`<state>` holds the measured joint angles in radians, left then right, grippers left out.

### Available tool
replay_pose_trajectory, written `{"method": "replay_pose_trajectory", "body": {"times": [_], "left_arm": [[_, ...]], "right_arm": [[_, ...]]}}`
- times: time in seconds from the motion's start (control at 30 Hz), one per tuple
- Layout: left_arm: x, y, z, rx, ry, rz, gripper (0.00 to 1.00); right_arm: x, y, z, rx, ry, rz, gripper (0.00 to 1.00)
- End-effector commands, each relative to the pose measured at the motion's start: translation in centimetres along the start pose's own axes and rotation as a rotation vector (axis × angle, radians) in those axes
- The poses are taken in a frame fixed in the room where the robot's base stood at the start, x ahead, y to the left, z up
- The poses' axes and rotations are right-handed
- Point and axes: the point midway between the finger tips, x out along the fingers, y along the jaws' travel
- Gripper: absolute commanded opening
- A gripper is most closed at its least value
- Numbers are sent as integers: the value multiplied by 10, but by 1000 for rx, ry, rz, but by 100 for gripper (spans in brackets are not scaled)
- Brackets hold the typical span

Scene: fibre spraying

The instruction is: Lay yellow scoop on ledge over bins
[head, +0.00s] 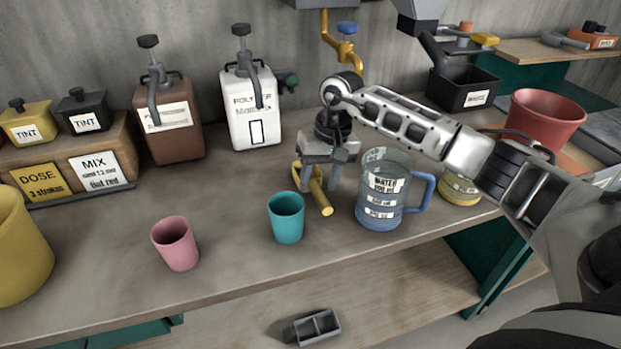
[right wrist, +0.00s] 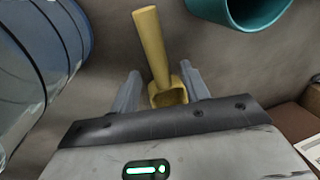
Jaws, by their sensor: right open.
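The yellow scoop (head: 321,198) lies on the workbench between the teal cup and the water jug. In the right wrist view the scoop (right wrist: 153,48) has its handle pointing away and its bowl near my fingers. My right gripper (head: 318,179) reaches down over the scoop, open, with one finger on each side of the bowl. The right wrist view shows the open gripper (right wrist: 163,82) too; whether the fingers touch the scoop I cannot tell. A ledge over bins is not clearly identifiable; a wooden shelf (head: 545,49) shows at the far right. My left gripper is not in view.
A teal cup (head: 286,218) and a clear water jug (head: 383,195) with a blue handle flank the scoop closely. A pink cup (head: 175,243) stands farther left. A black bin (head: 463,90) and red bucket (head: 543,117) stand right. Pump bottles (head: 250,105) line the back.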

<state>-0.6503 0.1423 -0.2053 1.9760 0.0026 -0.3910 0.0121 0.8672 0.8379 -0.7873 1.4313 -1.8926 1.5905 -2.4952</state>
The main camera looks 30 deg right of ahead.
Motion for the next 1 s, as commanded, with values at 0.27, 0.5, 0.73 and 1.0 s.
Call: {"method": "replay_pose_trajectory", "body": {"times": [0.27,0.5,0.73,1.0], "left_arm": [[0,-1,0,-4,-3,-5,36],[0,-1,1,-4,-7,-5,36],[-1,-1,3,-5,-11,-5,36],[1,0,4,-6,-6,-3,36]], "right_arm": [[16,0,0,0,1,0,46],[16,0,0,0,1,-1,10],[15,0,0,0,1,-1,0],[8,-2,-1,-1,4,-2,0]]}}
